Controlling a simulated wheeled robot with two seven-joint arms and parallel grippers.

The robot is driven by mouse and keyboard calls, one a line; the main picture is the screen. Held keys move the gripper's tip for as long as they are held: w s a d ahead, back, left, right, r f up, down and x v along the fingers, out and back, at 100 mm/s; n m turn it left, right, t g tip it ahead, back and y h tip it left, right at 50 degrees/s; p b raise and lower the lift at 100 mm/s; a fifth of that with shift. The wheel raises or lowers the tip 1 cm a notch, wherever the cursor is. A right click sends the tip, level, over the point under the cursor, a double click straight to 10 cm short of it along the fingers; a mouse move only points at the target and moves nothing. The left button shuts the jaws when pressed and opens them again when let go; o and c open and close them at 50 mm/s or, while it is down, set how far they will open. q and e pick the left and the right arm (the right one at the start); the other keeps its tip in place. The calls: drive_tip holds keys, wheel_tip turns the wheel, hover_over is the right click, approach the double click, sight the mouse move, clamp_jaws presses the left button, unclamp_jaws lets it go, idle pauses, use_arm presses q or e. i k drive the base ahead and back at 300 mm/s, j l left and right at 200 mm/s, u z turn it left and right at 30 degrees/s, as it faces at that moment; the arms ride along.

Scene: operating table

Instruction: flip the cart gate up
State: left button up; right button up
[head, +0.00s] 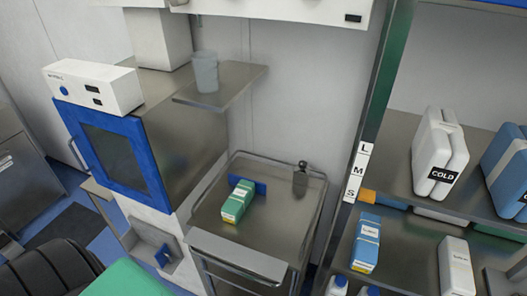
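A metal cart (283,215) stands in the middle of the head view, with a raised rail around its top. A light grey panel (238,257) runs along the cart's front edge; I cannot tell for sure whether it is the gate. A green and white box (238,201) lies on the cart top, beside a small upright blue plate (262,188). A dark grey bottle (300,180) stands near the cart's back right corner. Neither of my grippers is in view.
A shelf unit on the right holds a white COLD container (437,155), a blue box (366,243) and a white carton (455,266). A blue-framed cabinet (112,160) stands left. A cup (205,72) sits on a wall shelf (228,87). A green surface (128,281) is at the bottom.

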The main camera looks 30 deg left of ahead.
sight(271, 268)
drive_tip(key=u, duration=1.1)
